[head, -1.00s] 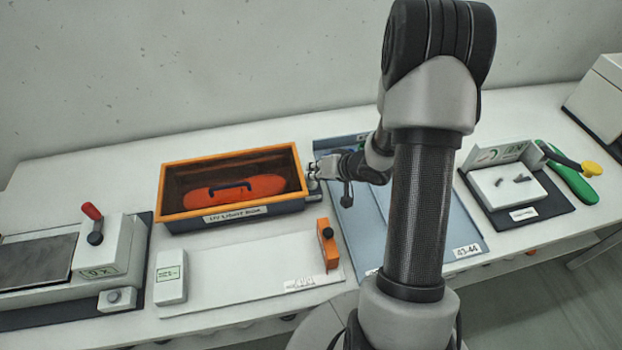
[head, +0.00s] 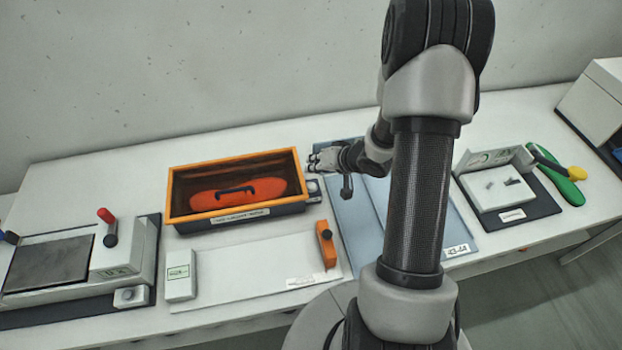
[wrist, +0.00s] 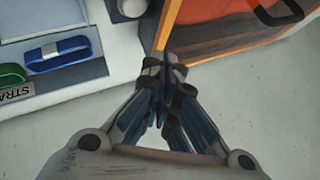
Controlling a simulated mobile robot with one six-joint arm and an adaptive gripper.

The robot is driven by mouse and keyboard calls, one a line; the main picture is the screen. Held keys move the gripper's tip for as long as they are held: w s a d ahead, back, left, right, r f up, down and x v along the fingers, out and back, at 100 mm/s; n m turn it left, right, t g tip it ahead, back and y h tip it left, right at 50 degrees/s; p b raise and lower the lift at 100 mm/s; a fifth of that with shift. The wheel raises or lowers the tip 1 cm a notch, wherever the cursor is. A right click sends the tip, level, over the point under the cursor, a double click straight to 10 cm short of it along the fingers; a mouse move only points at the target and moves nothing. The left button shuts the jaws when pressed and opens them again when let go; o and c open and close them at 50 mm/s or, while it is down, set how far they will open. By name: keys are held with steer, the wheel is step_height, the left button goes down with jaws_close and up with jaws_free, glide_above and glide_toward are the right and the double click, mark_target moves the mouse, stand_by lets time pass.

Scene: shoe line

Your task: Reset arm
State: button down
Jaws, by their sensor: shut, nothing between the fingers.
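My gripper (head: 314,162) is at the right end of the orange-rimmed box (head: 240,217), beside its right rim in the head view. In the wrist view my gripper (wrist: 168,62) has its fingertips together with nothing between them, close to the corner of the box rim (wrist: 165,22). An orange sole-shaped piece (head: 270,188) with a dark blue handle lies inside the box. My arm crosses the right half of the head view and hides part of the blue-grey tray (head: 360,235) behind it.
A press with a red-knobbed lever (head: 108,232) stands at the left. A white board (head: 262,262) with an orange block (head: 325,245) lies in front of the box. Blue (wrist: 58,52) and green straps show in the wrist view.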

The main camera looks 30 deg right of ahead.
steer(key=shift+r, duration=0.25)
stand_by(0.3)
steer(key=s+r+n+g+h+b, duration=0.1)
steer(key=s+r+n+h+b, duration=0.3)
steer(key=r, duration=1.3)
steer(key=s+a+r+g+b, duration=0.1)
steer(key=s+a, duration=0.6)
steer(key=s, duration=0.4)
steer(key=s+a+r+n+g+b, duration=0.1)
steer(key=s+a+r+g, duration=0.1)
steer(key=s+a, duration=0.6)
steer(key=s, duration=0.3)
steer(key=shift+y, duration=0.4)
steer(key=c, duration=2.4)
jaws_free()
steer(key=shift+w+r, duration=0.1)
